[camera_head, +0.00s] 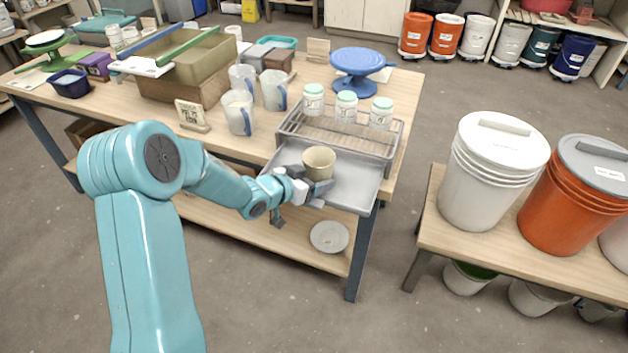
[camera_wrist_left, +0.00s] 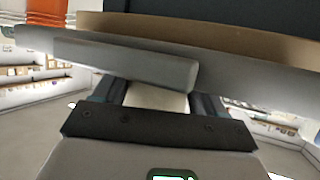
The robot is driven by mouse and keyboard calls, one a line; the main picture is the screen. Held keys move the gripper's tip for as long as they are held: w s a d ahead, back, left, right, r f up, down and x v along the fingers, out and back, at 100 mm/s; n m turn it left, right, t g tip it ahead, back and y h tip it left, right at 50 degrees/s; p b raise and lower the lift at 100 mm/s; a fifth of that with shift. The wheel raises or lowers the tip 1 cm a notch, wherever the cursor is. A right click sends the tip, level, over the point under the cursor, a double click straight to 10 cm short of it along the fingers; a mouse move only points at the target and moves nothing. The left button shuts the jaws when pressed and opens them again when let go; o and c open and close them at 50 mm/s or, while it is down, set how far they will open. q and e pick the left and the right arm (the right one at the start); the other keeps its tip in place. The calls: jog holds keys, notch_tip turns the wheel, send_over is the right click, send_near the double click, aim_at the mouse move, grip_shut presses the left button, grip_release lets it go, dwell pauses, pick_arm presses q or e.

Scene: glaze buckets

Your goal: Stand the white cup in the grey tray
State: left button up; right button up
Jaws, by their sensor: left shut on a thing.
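The white cup (camera_head: 319,161) looks cream-coloured and upright in the head view, over the grey tray. My left gripper (camera_head: 311,183) is at its near side, shut on it, with dark fingers against its lower wall. The grey tray (camera_head: 352,192) lies at the table's near right corner, in front of a wire rack. I cannot tell whether the cup's base touches the tray floor. In the left wrist view, a pale patch of the cup (camera_wrist_left: 157,98) shows between the fingers (camera_wrist_left: 158,103); a grey bar hides much of that area. My right gripper is out of view.
The wire rack (camera_head: 300,126) holds three lidded jars (camera_head: 346,106) behind the cup. White pitchers with blue handles (camera_head: 239,111) stand to the left, and a blue turntable (camera_head: 358,64) behind. A bowl (camera_head: 329,237) is on the lower shelf. Buckets (camera_head: 492,170) stand on a bench at right.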

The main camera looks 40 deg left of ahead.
pick_arm(q)
jog(key=shift+f, duration=0.15)
jog(key=shift+f+b, duration=0.2)
jog(key=shift+b, duration=0.1)
jog(key=o, duration=1.2)
jog(key=shift+r, duration=0.1)
jog(key=shift+o, duration=0.2)
